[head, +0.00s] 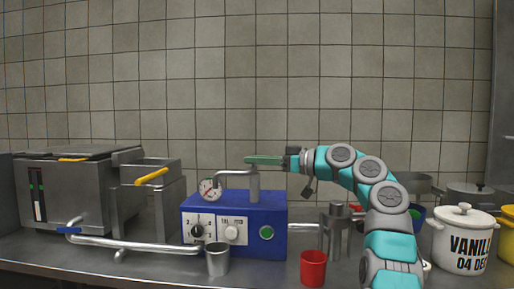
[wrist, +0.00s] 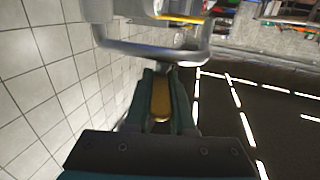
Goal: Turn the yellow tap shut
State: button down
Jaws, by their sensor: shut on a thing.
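The yellow tap lever (wrist: 160,98) shows in the wrist view, lying lengthwise between my two teal fingers. My gripper (head: 250,160) is shut on it. In the head view my gripper reaches in level from the right, and its green fingers hide the lever. The fingertips are at the top of an upright metal pipe (head: 254,186) on the blue machine (head: 272,205). The pipe bends left to a spout, which crosses the wrist view as a grey bar (wrist: 150,46). I cannot tell the tap's exact angle.
A round gauge (head: 210,189) sits left of the pipe. A metal cup (head: 217,260) and a red cup (head: 313,268) stand in front. Fryers (head: 75,195) with yellow handles are at left. A white vanilla pot (head: 463,238) is at right. Air above the machine is clear.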

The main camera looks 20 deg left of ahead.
jog(key=shift+f+g, duration=0.2)
jog(key=shift+g, duration=0.1)
jog(key=c, duration=0.8)
grip_release()
jog(key=shift+r, duration=0.1)
jog(key=shift+o, duration=0.2)
jog(key=d+b, duration=0.1)
jog(key=d, duration=0.6)
jog(key=shift+d, duration=0.4)
